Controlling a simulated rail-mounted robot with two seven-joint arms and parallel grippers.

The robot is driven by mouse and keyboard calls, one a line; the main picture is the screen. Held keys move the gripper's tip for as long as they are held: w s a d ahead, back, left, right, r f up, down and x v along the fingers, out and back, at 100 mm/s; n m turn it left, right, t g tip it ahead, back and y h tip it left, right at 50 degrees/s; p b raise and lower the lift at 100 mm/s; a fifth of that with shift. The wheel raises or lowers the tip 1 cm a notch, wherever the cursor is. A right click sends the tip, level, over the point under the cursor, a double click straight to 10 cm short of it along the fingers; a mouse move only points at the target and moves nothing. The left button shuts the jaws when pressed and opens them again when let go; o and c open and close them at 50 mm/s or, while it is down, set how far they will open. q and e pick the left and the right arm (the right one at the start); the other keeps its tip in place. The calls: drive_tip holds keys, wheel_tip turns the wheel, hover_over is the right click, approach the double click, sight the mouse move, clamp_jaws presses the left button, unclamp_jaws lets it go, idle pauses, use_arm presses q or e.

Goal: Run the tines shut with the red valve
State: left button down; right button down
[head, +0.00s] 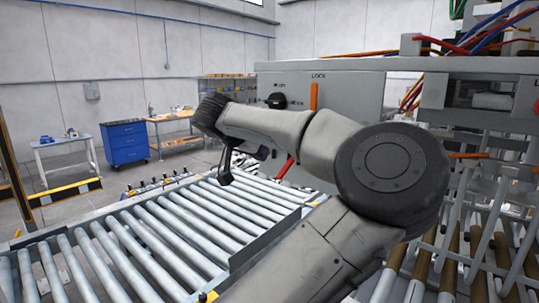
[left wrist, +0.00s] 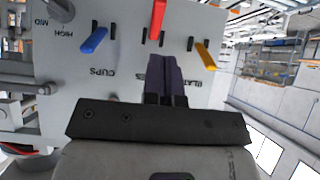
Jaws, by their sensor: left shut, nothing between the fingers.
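The red valve lever (left wrist: 157,18) stands out from a grey panel in the left wrist view, between a blue lever and a yellow lever. A red bar (head: 287,168) shows behind my arm in the head view. My left gripper (head: 225,178) is shut and empty. In the left wrist view its dark fingertips (left wrist: 165,62) lie just below the red lever in the picture; I cannot tell whether they touch it. Grey upright bars (head: 483,250) show at the right of the head view; I cannot tell whether these are the tines. My right gripper is out of view.
The blue lever (left wrist: 94,40) and yellow lever (left wrist: 205,56) flank the red one closely. The machine housing (head: 345,92) carries a black knob (head: 277,101) and an orange lever (head: 313,97). A roller conveyor (head: 150,235) runs below my arm.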

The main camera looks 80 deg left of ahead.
use_arm(q)
drive_tip(key=shift+s+f+v, duration=0.1)
drive_tip(key=shift+f+v, duration=0.05)
drive_tip(key=shift+v, duration=0.9)
drive_tip(key=shift+s+f+v, duration=0.1)
drive_tip(key=shift+f+v, duration=0.1)
drive_tip(key=shift+v, duration=0.9)
drive_tip(key=shift+d, duration=0.2)
